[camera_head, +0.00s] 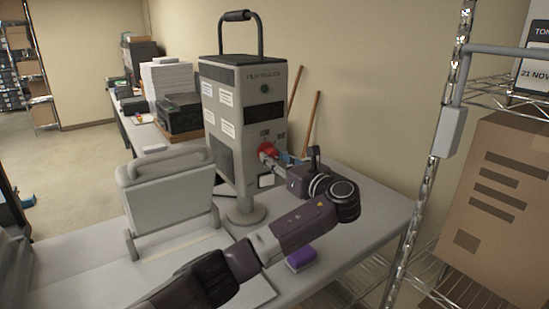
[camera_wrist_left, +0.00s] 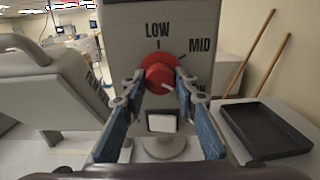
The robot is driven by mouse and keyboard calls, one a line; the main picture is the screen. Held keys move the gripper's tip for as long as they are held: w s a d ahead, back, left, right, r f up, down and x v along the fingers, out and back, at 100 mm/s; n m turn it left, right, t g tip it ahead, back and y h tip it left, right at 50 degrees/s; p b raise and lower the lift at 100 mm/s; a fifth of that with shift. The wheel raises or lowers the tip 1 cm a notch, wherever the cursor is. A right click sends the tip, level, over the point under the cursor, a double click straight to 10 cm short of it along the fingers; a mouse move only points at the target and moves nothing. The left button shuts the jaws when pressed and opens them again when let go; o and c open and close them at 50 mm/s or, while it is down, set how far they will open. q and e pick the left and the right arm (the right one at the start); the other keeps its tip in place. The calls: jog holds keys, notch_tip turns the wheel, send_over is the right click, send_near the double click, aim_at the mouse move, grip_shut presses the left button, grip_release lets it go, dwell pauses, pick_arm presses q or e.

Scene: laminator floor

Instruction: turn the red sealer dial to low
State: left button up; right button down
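The red sealer dial (camera_wrist_left: 159,72) sits on the front of the grey film sealer (camera_head: 250,115). LOW is printed above the dial and MID to its upper right; a third label at the right is partly hidden by a finger. The dial's white mark points to the lower right. My left gripper (camera_wrist_left: 160,80) faces the dial, with one blue-padded finger on each side. The fingertips are very close to the dial's edges; I cannot tell whether they touch. The dial also shows in the head view (camera_head: 266,150), just beyond the fingers. My right gripper is out of view.
A white rocker-like switch (camera_wrist_left: 162,123) sits below the dial. A grey handled machine (camera_head: 168,190) stands to the left of the sealer. A purple block (camera_head: 300,258) lies on the table under my arm. A dark tray (camera_wrist_left: 265,128) is at the right, and a wire rack (camera_head: 440,150) stands farther right.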

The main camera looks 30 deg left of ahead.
pick_arm(q)
jog(key=c, duration=0.5)
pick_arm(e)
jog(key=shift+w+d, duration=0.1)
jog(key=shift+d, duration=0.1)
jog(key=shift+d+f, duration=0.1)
